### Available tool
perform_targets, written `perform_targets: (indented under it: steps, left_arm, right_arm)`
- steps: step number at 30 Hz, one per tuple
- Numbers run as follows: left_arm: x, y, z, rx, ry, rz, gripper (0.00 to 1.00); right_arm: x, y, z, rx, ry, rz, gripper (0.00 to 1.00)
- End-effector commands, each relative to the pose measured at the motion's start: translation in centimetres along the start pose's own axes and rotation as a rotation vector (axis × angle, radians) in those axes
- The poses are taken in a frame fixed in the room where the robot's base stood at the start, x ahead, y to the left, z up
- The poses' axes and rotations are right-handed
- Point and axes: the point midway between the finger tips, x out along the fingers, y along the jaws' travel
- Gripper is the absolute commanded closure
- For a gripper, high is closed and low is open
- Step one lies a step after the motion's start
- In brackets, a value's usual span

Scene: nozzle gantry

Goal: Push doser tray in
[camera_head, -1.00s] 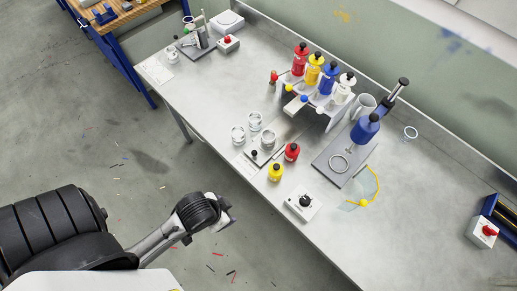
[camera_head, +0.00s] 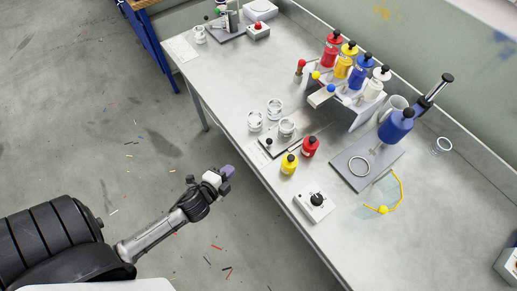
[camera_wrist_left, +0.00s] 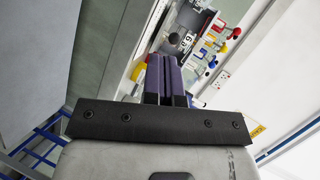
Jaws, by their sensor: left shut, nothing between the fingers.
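The doser tray (camera_head: 295,138) appears as a thin flat plate with a black knob (camera_head: 268,143) at its near left end. It lies on the table, pulled out in front of the doser stand (camera_head: 345,108), and a glass jar (camera_head: 287,127) stands on it. The stand carries red, yellow, blue and white bottles. My left gripper (camera_head: 228,172) is shut and empty, off the table's front edge, below and left of the knob and apart from it. Its purple fingers (camera_wrist_left: 165,75) are together in the left wrist view. My right gripper is not in view.
Two glass jars (camera_head: 264,117) stand left of the tray. A dial box (camera_head: 315,203) and a grey stand plate (camera_head: 350,178) are further right. The front table edge lies between my gripper and the tray.

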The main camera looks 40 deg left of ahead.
Motion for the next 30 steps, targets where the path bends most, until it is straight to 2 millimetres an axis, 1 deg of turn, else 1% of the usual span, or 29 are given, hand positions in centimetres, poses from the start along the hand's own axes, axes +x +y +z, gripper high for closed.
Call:
perform_targets:
  steps: [3,6,11,14,24,30]
  left_arm:
    - [-0.1,-1.2,-1.8,0.119,0.106,-0.08,1.0]
    - [-0.3,-1.8,-2.8,0.189,0.162,-0.124,1.0]
    - [0.2,-1.9,-3.0,0.243,0.167,-0.135,1.0]
    - [1.3,-2.1,-3.2,0.248,0.166,-0.136,1.0]
    - [7.4,-2.8,-4.3,0.244,0.164,-0.135,1.0]
    - [10.5,-3.1,-4.9,0.243,0.164,-0.133,1.0]
  right_arm:
    - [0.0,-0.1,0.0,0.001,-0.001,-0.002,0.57]
    - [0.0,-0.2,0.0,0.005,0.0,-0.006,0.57]
    - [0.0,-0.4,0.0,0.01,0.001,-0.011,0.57]
    - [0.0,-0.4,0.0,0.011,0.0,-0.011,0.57]
    - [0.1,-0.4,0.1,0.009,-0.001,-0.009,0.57]
    - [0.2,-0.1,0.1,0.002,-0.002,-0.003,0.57]
